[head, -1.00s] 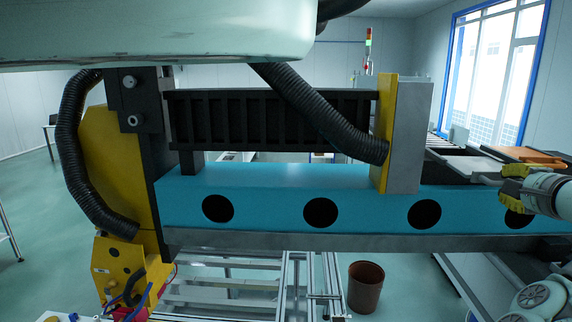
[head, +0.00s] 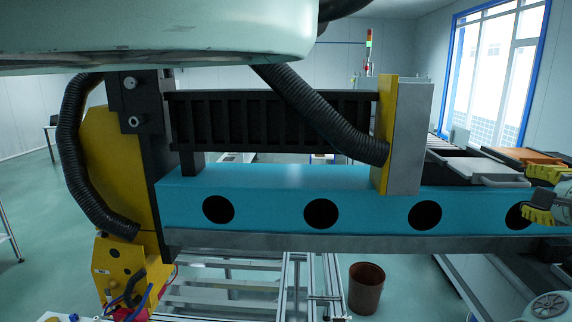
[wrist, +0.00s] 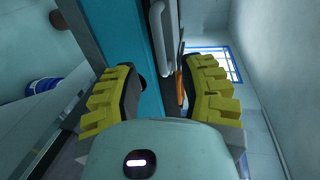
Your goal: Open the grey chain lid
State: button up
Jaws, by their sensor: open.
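The grey chain lid (head: 482,167) lies flat at the right end of the blue beam, with a pale bar handle on its near side. It looks closed. In the wrist view a pale grey handle (wrist: 160,38) shows ahead, between my fingers and beyond them. My gripper (head: 536,194) has yellow ridged fingers and is at the right edge of the head view, to the right of the lid and a little lower. In the wrist view my gripper (wrist: 160,78) is wide open and empty, and its fingers appear apart from the handle.
The blue beam (head: 270,183) with round black holes runs across the front. A grey and yellow upright plate (head: 408,140) stands left of the lid. An orange part (head: 537,156) lies behind the lid to the right. A black ribbed hose (head: 325,115) hangs over the beam. A brown bin (head: 366,287) stands below.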

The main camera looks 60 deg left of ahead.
jog(key=v, duration=0.6)
jog(key=shift+s+d, duration=0.1)
jog(key=shift+d, duration=0.05)
dwell(0.3)
